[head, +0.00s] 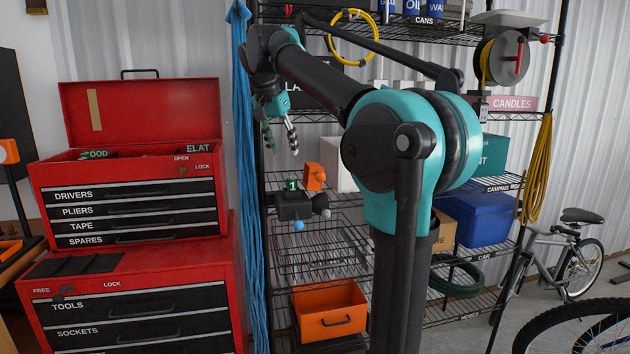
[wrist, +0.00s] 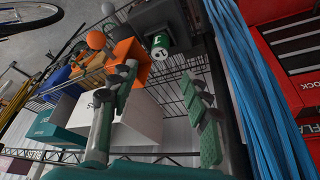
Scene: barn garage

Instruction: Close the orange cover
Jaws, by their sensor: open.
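The orange cover (head: 315,176) stands raised at the right side of a small black box (head: 294,206) on the wire shelf. A green piece marked 1 (head: 292,185) sits on top of the box, to the left of the cover. The cover also shows in the wrist view (wrist: 127,52), with the green piece (wrist: 160,42) beside it. My gripper (head: 281,148) is open and empty, above and slightly left of the box. In the wrist view its two fingers (wrist: 160,82) are spread apart, and the left finger overlaps part of the cover; I see no clear contact.
Blue strands (head: 245,180) hang close to the left of my gripper. A red tool chest (head: 135,140) stands farther left. Wire shelving (head: 310,245) surrounds the box, with an orange bin (head: 330,312) below. A white box (head: 341,178) stands behind the cover.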

